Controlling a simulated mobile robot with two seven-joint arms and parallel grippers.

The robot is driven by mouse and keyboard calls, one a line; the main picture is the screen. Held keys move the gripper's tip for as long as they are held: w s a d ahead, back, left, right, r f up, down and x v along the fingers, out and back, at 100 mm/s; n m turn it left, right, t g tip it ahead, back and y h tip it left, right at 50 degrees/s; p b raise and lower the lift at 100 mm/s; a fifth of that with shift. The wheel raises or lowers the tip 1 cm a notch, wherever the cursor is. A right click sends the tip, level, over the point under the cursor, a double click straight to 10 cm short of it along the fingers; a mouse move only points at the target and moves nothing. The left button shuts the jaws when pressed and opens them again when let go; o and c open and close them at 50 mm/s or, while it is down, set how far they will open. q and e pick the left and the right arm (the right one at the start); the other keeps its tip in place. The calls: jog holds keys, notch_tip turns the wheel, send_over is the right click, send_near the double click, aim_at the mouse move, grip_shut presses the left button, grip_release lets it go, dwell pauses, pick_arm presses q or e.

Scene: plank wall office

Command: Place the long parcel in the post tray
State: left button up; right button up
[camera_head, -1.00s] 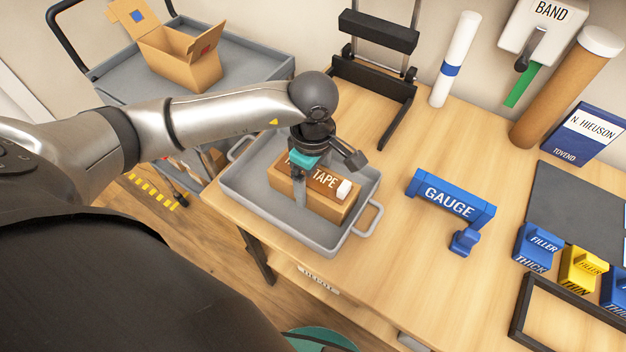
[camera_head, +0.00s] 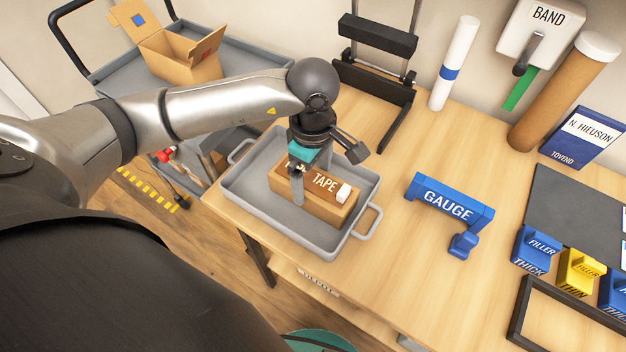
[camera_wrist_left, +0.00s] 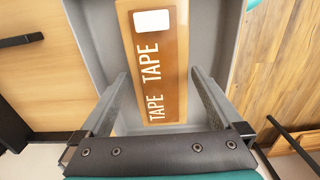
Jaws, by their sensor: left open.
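The long parcel is a brown box marked TAPE (camera_head: 322,192) with a white patch at one end. It lies inside the grey post tray (camera_head: 238,200) on the table. My left gripper (camera_head: 325,175) is open above the parcel and tray, with no grip on the box. In the left wrist view the parcel (camera_wrist_left: 160,75) lies ahead of and between the spread fingers (camera_wrist_left: 158,95), with the tray (camera_wrist_left: 225,40) around it. My right gripper is not in view.
A blue gauge (camera_head: 450,198) stands right of the tray on clear table. Blue and yellow filler blocks (camera_head: 580,272), a dark frame (camera_head: 520,310), a white tube (camera_head: 455,62) and a brown tube (camera_head: 565,90) are farther right. An open carton (camera_head: 180,52) sits on a cart at the left.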

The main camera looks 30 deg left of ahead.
pick_arm(q)
notch_tip(320, 180, up, 8)
jog(key=shift+r+p, duration=0.2)
jog(key=shift+p, duration=0.4)
jog(key=shift+r, duration=0.45)
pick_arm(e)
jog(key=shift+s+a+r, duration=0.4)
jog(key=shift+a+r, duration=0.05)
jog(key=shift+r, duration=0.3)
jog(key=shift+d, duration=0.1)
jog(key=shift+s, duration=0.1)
